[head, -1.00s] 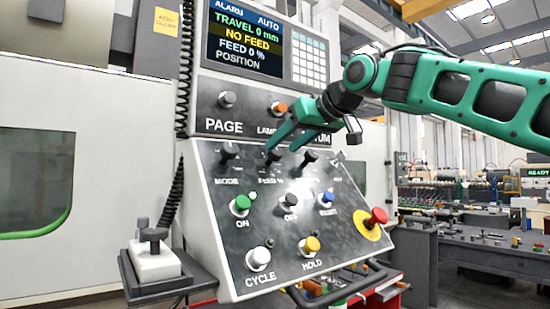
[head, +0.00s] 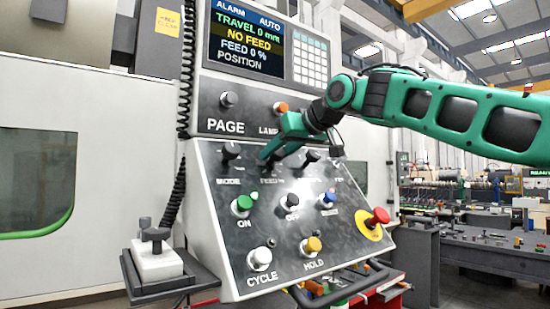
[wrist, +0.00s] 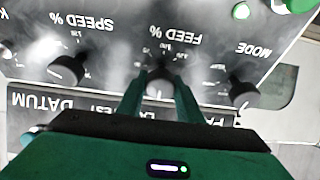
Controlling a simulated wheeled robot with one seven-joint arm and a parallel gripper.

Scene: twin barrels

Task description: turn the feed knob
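The feed knob (wrist: 160,80) is a round knob under the FEED % label, seen in the wrist view between the fingertips of my gripper (wrist: 160,86). One finger is on each side of it. I cannot tell whether they press on the knob or only stand around it. In the head view my gripper (head: 272,156) reaches the sloped panel from the upper right, and its fingers largely hide the feed knob. The screen (head: 245,38) reads NO FEED, FEED 0 % and TRAVEL 0 mm.
The mode knob (wrist: 243,90) and the speed knob (wrist: 68,70) flank the feed knob closely. Below are the green ON button (head: 242,204), the blue button (head: 326,202) and the red mushroom button (head: 377,216). The LAMP button (head: 281,107) is above, close to my gripper.

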